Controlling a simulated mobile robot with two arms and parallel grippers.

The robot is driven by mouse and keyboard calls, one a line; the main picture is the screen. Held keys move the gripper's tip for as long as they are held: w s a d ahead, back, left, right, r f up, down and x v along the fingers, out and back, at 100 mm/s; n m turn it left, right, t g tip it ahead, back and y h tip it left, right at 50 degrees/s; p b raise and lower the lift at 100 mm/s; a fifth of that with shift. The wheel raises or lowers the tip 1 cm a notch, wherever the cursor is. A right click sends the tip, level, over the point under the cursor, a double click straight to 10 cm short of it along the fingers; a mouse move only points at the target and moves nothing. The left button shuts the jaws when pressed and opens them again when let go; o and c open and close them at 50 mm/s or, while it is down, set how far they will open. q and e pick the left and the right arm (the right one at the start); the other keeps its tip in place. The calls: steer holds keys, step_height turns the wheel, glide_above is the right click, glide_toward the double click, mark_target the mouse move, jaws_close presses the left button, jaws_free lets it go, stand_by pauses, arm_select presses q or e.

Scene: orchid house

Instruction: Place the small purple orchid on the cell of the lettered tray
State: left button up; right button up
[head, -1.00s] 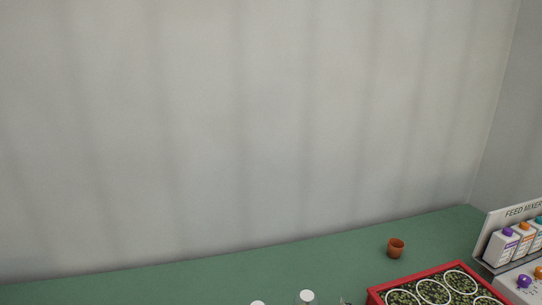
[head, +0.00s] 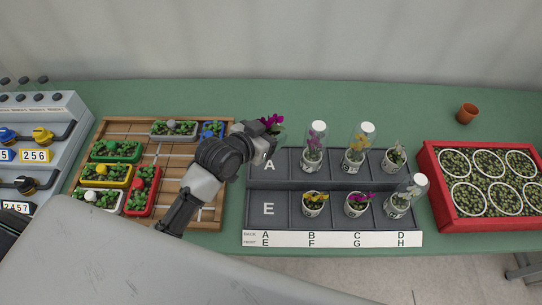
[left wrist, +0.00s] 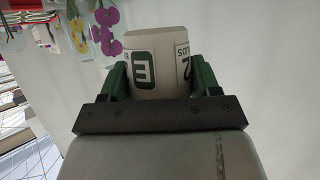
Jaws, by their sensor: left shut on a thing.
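The small purple orchid (head: 271,122) shows magenta flowers just beyond my left gripper (head: 260,138) in the head view. The gripper is shut on its pale pot (left wrist: 157,60), which bears a label with a letter that looks like E, between green fingers in the left wrist view. The dark grey lettered tray (head: 281,185) has cells A to D at the back and E to H in front. Gripper and orchid are over or near the back-left cell, A; their height is unclear. Cell E is empty. My right gripper is not in view.
Several other potted orchids stand in the tray, some under clear domes; one dome (head: 417,187) leans at the front right. A wooden rack (head: 205,180) with coloured planters is left, a red crate (head: 431,190) right. A terracotta pot (head: 467,113) stands behind.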

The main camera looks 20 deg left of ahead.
mark_target(269, 133)
arm_select(q)
steer(key=shift+w+f+m+g+h+p, duration=0.4)
steer(key=shift+w+f+m+h+p, duration=0.15)
steer(key=shift+w+f, duration=0.3)
steer(key=shift+w+a+f, duration=0.2)
steer(key=shift+a+f, duration=0.05)
steer(key=shift+f, duration=0.2)
steer(key=shift+m, duration=0.25)
steer(key=shift+h, duration=0.25)
step_height(269, 133, down, 5)
steer(key=shift+f, duration=2.4)
